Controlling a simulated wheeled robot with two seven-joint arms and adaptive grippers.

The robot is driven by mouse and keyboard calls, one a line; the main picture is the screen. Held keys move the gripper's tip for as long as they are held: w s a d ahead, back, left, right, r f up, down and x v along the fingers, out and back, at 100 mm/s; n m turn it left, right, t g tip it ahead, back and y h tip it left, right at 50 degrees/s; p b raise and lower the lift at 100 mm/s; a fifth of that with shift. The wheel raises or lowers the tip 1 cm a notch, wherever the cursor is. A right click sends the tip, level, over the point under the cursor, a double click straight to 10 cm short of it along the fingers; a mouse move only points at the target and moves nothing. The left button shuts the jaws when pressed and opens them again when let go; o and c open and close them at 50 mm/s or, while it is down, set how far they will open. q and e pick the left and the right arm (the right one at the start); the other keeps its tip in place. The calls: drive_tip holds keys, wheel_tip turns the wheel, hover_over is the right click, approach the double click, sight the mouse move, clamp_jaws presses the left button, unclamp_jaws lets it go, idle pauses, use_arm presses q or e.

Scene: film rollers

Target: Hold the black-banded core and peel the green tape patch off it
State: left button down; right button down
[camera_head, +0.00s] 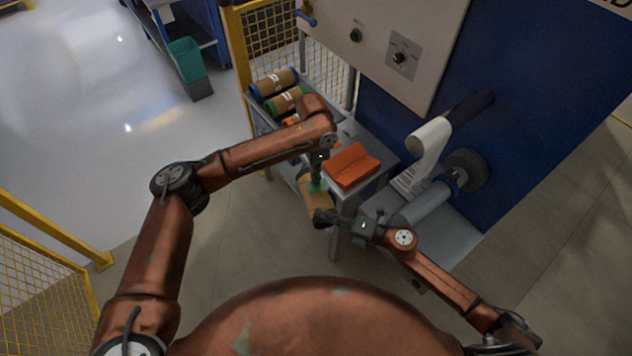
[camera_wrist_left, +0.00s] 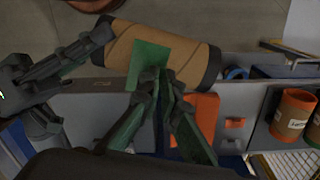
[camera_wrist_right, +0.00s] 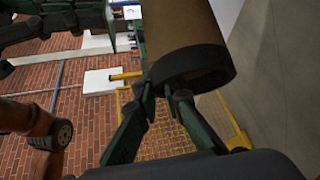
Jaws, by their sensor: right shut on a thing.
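The tan core (camera_head: 311,199) with black end bands hangs in the air in front of the side table, and it shows large in the left wrist view (camera_wrist_left: 196,58). The green tape patch (camera_wrist_left: 150,62) lies on its side. My right gripper (camera_wrist_right: 165,88) is shut on the black-banded rim (camera_wrist_right: 205,66) at one end of the core. My left gripper (camera_wrist_left: 159,78) has its fingertips close together at the patch's edge; they hide part of it, and I cannot tell whether they pinch it. In the head view the left gripper (camera_head: 317,180) is above the core.
An orange cradle (camera_head: 352,166) stands on the side table (camera_head: 376,149) close behind the core. Cores with blue (camera_head: 274,82) and green (camera_head: 287,101) ends lie at the back. A machine with a grey roller (camera_head: 425,204) stands at right. Open floor lies at left.

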use_arm(q)
wheel_tip(320, 180, up, 12)
drive_tip(key=shift+r, duration=0.2)
idle(1.4)
use_arm(e)
drive_tip(key=shift+r, duration=0.1)
